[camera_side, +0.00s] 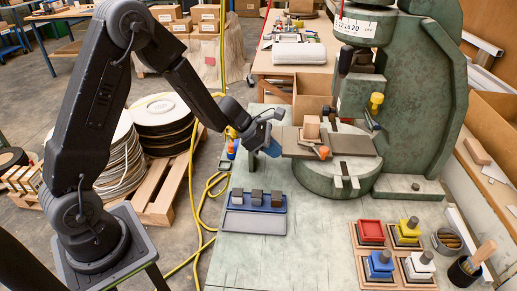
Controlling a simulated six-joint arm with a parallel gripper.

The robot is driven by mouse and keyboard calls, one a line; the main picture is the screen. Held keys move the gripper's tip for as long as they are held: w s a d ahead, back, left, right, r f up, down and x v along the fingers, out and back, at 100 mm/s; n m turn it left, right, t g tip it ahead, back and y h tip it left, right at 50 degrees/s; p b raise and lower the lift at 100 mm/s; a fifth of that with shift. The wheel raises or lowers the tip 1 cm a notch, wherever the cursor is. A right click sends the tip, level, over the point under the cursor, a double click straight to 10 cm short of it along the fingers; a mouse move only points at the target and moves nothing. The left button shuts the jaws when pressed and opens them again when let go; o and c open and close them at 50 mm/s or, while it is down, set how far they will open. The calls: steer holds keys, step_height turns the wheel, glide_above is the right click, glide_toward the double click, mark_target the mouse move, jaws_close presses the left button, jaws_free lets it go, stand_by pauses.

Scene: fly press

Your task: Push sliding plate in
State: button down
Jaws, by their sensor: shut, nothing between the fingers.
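The sliding plate (352,145) is a flat grey-brown plate on the round green bed (318,178) of the fly press (455,110). A small wooden block (311,127) and an orange knob (323,152) sit on its left part. The plate sticks out to the left of the bed. My gripper (271,149) is at the plate's left end, with its bluish fingertips shut and empty. I cannot tell whether the fingertips touch the plate.
A blue tray (233,199) with dark blocks lies on the table front left of the press. Red, yellow, blue and white blocks (371,231) stand in wooden holders at the front right. A cup with a brush (464,271) is beside them. The front middle table is clear.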

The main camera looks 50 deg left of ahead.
mark_target(313, 155)
steer(key=w+d, duration=0.6)
steer(key=shift+w+d, duration=0.15)
steer(key=shift+d, duration=0.05)
steer(key=shift+w+d, duration=0.35)
steer(key=shift+d, duration=0.1)
